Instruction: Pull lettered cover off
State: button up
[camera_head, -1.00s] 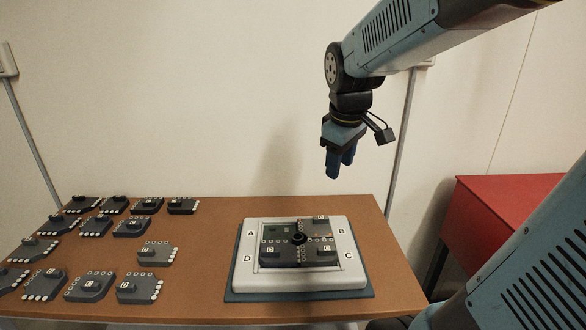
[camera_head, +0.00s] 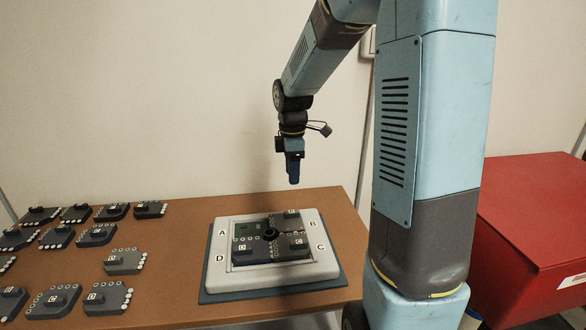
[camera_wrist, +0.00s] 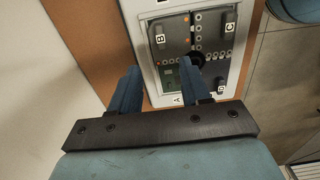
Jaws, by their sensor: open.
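A white frame (camera_head: 221,226) marked A, B, C and D lies on a dark mat (camera_head: 219,298) on the table. Inside it, dark lettered covers sit around a black central knob (camera_head: 270,234): cover B (camera_head: 292,215), cover C (camera_head: 298,243) and cover D (camera_head: 242,248). Section A (camera_head: 247,229) shows a green board with no cover over it. My gripper (camera_head: 293,178) is above and behind the frame, pointing down. In the wrist view its blue fingers (camera_wrist: 160,95) are apart, with nothing between them; covers B (camera_wrist: 160,40) and C (camera_wrist: 228,30) show beyond them.
Several dark lettered covers (camera_head: 123,262) lie in rows on the brown table (camera_head: 180,240) at left. A red box (camera_head: 530,230) stands at right, behind my arm. Table between the covers and the mat is clear.

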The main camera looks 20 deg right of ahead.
aim_at(292, 211)
notch_tip(292, 211, down, 13)
jog(key=shift+f, duration=0.1)
dwell(0.5)
grip_shut()
dwell(0.8)
dwell(1.5)
